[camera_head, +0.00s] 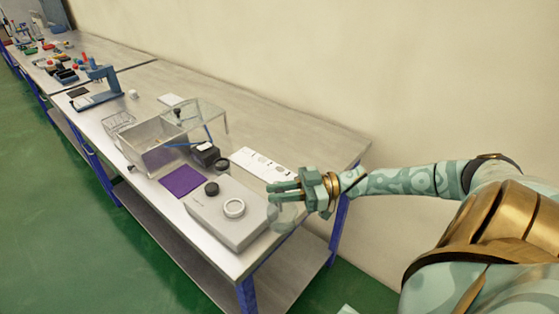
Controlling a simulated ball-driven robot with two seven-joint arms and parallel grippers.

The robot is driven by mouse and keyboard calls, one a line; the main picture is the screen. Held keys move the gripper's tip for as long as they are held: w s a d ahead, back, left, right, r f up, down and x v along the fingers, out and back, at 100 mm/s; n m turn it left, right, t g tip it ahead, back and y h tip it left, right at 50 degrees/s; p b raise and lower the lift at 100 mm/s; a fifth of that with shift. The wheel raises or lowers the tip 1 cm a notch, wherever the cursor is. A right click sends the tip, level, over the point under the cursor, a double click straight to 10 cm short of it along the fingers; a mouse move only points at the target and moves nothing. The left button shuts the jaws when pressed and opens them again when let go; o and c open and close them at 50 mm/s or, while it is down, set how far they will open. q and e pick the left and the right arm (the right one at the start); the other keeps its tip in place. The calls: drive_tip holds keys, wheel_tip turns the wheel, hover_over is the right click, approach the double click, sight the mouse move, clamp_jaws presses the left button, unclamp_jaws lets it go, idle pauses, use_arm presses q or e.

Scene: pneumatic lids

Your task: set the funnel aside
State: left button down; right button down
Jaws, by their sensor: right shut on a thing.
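My right gripper (274,191) is shut on a clear, see-through funnel (284,216), whose outline is faint and partly hidden by the fingers. In the picture, the gripper and funnel are over the near right end of the bench, just right of a light grey device (230,227). I cannot tell how high the funnel is above the bench top. The device has a pale ring (234,208) and a black round cap (211,188) on its top. My left gripper is not in view.
A purple mat (182,181), a small black box (205,154) and a white printed sheet (262,166) lie nearby. The bench's back right (325,150) is bare.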

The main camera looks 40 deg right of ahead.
drive_tip(key=c, duration=1.7)
unclamp_jaws()
drive_tip(key=v, duration=1.6)
drive_tip(key=shift+s+d, duration=0.1)
drive_tip(key=shift+d, duration=0.05)
